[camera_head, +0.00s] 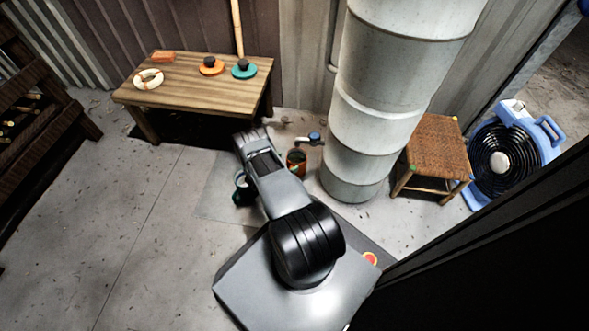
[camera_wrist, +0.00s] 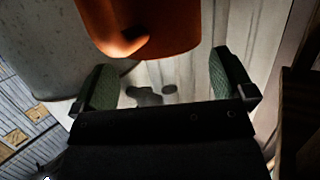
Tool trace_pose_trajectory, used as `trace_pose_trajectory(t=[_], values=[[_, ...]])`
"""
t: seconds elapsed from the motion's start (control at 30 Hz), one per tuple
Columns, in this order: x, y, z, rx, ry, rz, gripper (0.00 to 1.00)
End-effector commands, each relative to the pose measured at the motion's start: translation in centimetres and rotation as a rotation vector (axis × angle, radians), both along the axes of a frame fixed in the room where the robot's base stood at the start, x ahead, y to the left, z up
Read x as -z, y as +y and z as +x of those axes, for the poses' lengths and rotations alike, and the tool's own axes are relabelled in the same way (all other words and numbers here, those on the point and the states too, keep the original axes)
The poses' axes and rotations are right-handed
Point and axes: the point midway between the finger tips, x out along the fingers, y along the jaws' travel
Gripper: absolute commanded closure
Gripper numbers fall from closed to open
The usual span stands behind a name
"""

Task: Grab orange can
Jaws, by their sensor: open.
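The orange can (camera_head: 296,162) stands on the floor in the head view, just right of my arm and left of a tall white cylinder. Its upper part looks dark and its label shows orange and green. In the wrist view a smooth orange body (camera_wrist: 170,22), which looks like the can, fills the top middle and is cut off by the edge. My gripper (camera_wrist: 166,78) is open, with its two green-padded fingers apart and nothing between them. The orange body lies beyond the fingertips, and I see no contact. In the head view my arm hides most of the gripper.
The tall white cylinder (camera_head: 366,125) stands close right of the can. A blue-handled valve (camera_head: 314,138) sits just above the can. A wooden table (camera_head: 190,92) with small discs is at the back left. A woven stool (camera_head: 437,145) and blue fan (camera_head: 500,160) are right.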

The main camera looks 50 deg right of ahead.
Motion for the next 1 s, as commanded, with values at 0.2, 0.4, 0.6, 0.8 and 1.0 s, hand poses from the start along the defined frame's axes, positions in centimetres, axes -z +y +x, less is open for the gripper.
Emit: trace_pose_trajectory(t=[0.2,0.4,0.6,0.8,1.0], values=[[1.0,-2.6,-0.1,0.002,-0.002,0.000,0.00],[0.9,-3.1,-0.1,0.000,0.001,-0.003,0.00],[0.9,-3.0,0.0,0.000,0.004,-0.008,0.05],[0.9,-2.9,0.0,0.000,0.008,-0.013,0.24],[0.9,-2.9,0.0,0.001,0.009,-0.014,0.43]])
